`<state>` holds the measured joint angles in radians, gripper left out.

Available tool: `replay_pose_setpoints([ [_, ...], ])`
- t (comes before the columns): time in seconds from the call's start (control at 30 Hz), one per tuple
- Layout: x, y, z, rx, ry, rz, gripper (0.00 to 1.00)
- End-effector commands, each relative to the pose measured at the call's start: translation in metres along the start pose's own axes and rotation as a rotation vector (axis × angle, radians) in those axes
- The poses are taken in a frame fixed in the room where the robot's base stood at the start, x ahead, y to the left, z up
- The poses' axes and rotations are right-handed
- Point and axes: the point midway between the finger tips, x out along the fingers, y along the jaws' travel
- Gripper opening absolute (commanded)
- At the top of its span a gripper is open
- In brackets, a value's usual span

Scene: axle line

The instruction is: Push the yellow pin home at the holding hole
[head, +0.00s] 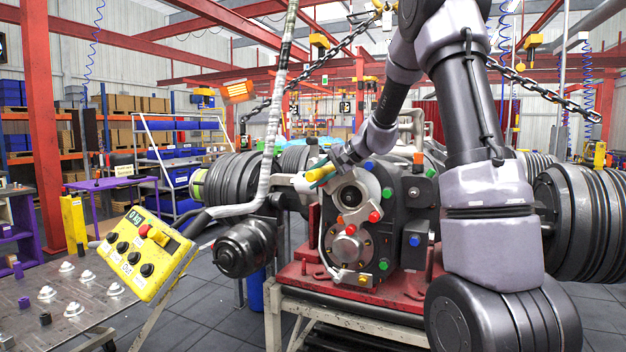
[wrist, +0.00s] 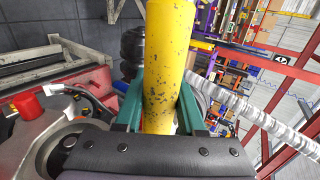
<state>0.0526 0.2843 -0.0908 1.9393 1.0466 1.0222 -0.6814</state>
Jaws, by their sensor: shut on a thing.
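My gripper (head: 322,176) has teal fingers and is shut on the yellow pin (head: 315,173), at the upper left of the axle housing (head: 345,245). In the wrist view the pin (wrist: 168,60) is a thick, scuffed yellow cylinder between the two teal fingers of my gripper (wrist: 160,110). It runs up out of the top of that picture. I cannot tell which opening is the holding hole, or whether the pin is in one. A round dark bore (head: 350,197) shows in the housing just below and right of the gripper.
Red, green and blue knobs stick out of the housing, such as a red one (head: 375,217). The housing sits on a red stand (head: 300,275). Chains hang above.

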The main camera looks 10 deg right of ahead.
Motion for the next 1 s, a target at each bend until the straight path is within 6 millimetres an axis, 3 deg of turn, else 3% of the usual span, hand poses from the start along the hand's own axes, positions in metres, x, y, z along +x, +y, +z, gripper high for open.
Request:
replay_pose_setpoints([
  [0.13,-0.001,-0.001,-0.005,-0.001,0.002,-0.001,0.0],
  [0.17,-0.001,-0.001,-0.004,-0.002,0.001,-0.001,0.46],
  [0.23,-0.001,-0.001,-0.004,-0.001,0.001,-0.001,0.73],
  [0.67,-0.009,0.0,-0.005,0.0,0.002,0.0,0.74],
  [1.0,-0.074,-0.001,-0.005,-0.001,0.005,-0.001,0.74],
])
